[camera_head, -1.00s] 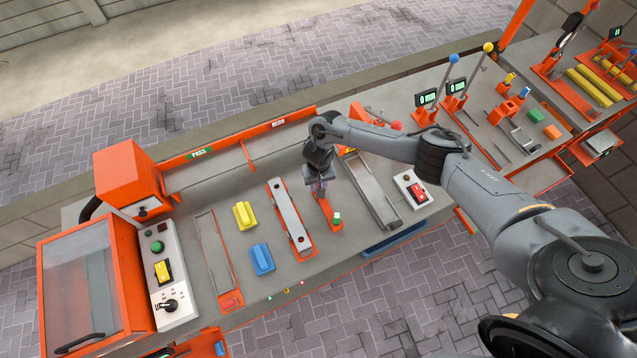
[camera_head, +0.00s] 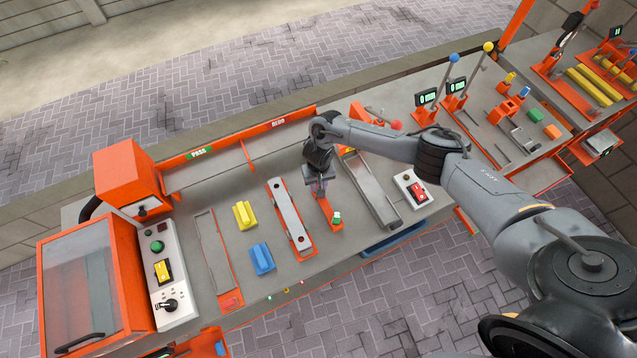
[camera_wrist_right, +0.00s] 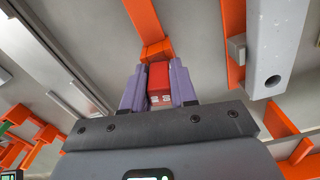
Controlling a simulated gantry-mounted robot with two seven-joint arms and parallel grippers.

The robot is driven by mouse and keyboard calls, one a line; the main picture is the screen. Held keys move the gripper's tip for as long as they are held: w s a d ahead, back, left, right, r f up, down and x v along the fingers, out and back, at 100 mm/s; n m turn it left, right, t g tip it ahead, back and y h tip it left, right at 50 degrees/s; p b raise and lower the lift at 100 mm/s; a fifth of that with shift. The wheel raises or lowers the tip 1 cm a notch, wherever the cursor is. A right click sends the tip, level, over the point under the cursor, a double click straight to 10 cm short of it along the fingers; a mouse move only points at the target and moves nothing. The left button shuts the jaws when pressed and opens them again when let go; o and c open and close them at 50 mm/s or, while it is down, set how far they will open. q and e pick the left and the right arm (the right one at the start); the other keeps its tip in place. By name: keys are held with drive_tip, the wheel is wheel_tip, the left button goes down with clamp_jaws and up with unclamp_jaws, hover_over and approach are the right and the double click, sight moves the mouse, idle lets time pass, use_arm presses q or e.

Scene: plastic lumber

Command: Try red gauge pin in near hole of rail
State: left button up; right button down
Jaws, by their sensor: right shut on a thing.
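The red gauge pin (camera_wrist_right: 159,82) is between the purple fingers of my right gripper (camera_wrist_right: 159,92), which is shut on it. In the wrist view its red top end faces the camera, with small marks on its side; its lower end is hidden. An orange holder (camera_wrist_right: 157,49) is just beyond it; I cannot tell whether the pin still touches it. In the head view my right gripper (camera_head: 319,188) is above the orange holder, right of the grey rail (camera_head: 288,212). The rail lies in an orange fixture; its near end hole shows in the wrist view (camera_wrist_right: 272,80). My left gripper is not in view.
A yellow block (camera_head: 244,215) and a blue block (camera_head: 262,259) lie left of the rail. A grey channel (camera_head: 372,190) and a red switch box (camera_head: 413,189) lie to the right. An orange-framed cabinet (camera_head: 92,280) stands at the left end. Bench between rail and blocks is clear.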

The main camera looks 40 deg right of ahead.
drive_tip(key=c, duration=0.8)
unclamp_jaws()
drive_tip(key=shift+r, duration=0.1)
